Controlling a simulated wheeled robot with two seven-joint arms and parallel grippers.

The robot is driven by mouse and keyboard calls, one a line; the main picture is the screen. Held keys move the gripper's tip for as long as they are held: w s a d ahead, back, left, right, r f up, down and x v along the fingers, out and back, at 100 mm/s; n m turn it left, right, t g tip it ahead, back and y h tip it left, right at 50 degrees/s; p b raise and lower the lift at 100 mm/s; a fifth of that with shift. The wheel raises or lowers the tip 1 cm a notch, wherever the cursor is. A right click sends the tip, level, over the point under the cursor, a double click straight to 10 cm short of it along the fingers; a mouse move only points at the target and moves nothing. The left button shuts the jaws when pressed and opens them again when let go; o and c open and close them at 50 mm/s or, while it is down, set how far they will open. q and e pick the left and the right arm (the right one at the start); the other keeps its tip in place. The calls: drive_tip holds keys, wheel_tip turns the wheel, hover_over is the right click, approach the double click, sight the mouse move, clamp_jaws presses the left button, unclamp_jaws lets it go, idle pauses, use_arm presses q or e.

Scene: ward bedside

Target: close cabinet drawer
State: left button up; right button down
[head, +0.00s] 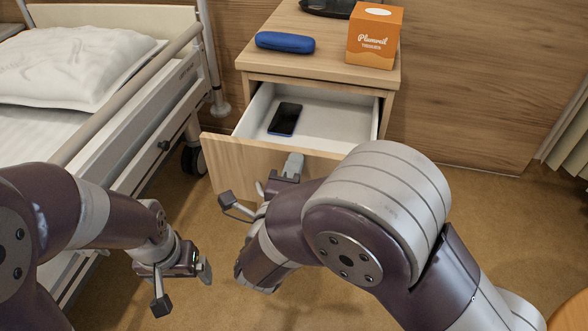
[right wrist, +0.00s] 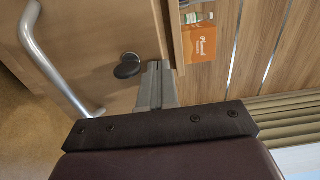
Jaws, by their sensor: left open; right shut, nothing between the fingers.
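The wooden bedside cabinet (head: 330,65) has its top drawer (head: 325,112) pulled out, showing a white interior. A dark phone (head: 285,119) lies inside. The drawer's wooden front (head: 235,163) is partly hidden behind my right arm. My right gripper (head: 292,166) is shut and empty, in front of the drawer front; I cannot tell whether it touches. In the right wrist view, its closed fingers (right wrist: 156,88) point at a wooden panel with a dark round knob (right wrist: 126,67) beside them. My left gripper (head: 204,270) is open and empty, low over the floor, left of the cabinet.
A blue case (head: 285,42) and an orange tissue box (head: 375,35) stand on the cabinet top, with a dark object (head: 328,6) behind. The bed with its rail (head: 125,95) is on the left. A curved metal bar (right wrist: 45,60) shows in the right wrist view.

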drive_tip(key=shift+w, duration=0.15)
drive_tip(key=b+x, duration=0.2)
drive_tip(key=x, duration=2.2)
drive_tip(key=shift+b, duration=0.3)
drive_tip(key=shift+d+r, duration=0.15)
drive_tip(key=shift+r, duration=0.1)
